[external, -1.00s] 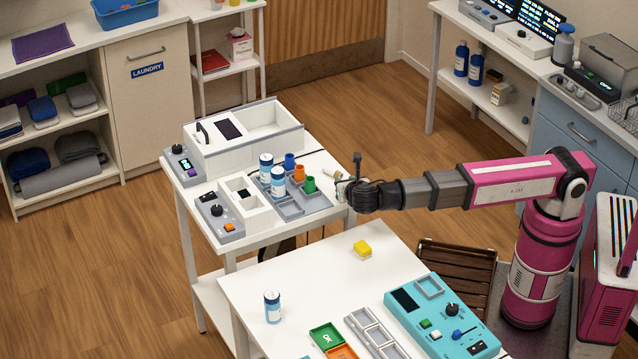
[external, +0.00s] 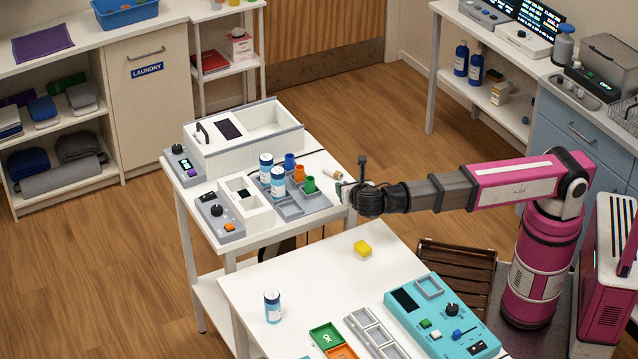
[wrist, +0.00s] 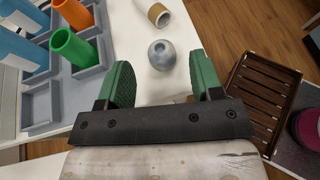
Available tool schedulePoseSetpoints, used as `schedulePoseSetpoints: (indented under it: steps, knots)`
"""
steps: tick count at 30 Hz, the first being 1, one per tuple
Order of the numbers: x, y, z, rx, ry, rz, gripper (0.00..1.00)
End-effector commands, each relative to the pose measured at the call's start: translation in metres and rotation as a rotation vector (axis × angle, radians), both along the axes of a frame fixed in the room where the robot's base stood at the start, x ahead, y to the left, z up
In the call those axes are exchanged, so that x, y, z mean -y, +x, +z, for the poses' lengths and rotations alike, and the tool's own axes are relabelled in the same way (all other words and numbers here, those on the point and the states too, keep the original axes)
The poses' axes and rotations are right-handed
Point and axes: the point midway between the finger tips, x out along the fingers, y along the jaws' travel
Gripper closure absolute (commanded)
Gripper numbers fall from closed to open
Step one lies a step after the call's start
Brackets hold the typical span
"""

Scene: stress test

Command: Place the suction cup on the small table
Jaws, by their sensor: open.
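A small grey rounded piece (wrist: 161,54), which looks like the suction cup, sits on a white tabletop in the wrist view. It is ahead of and between the green fingers of my gripper (wrist: 159,72), which are open and not touching it. In the external view my gripper (external: 343,191) is low at the right edge of the back white table (external: 232,243) and hides the cup there. A second white table (external: 262,290) stands in front; I cannot tell which is the small table.
A tan hollow cylinder (wrist: 158,14) lies just beyond the cup. A grey rack with a green tube (wrist: 72,48) and an orange tube (wrist: 73,15) is on the left. A dark slatted crate (external: 456,272) is to the right.

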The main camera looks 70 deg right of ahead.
Motion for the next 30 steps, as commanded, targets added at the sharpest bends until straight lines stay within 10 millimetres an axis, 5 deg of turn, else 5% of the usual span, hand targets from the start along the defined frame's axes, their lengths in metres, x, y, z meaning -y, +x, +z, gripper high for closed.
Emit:
schedulePoseSetpoints:
  steps: [13, 30]
  knots:
    - [-0.057, -0.037, 0.028, 0.0, 0.0, 0.0, 0.4]
    - [-0.053, -0.041, 0.03, -0.003, 0.01, -0.016, 0.4]
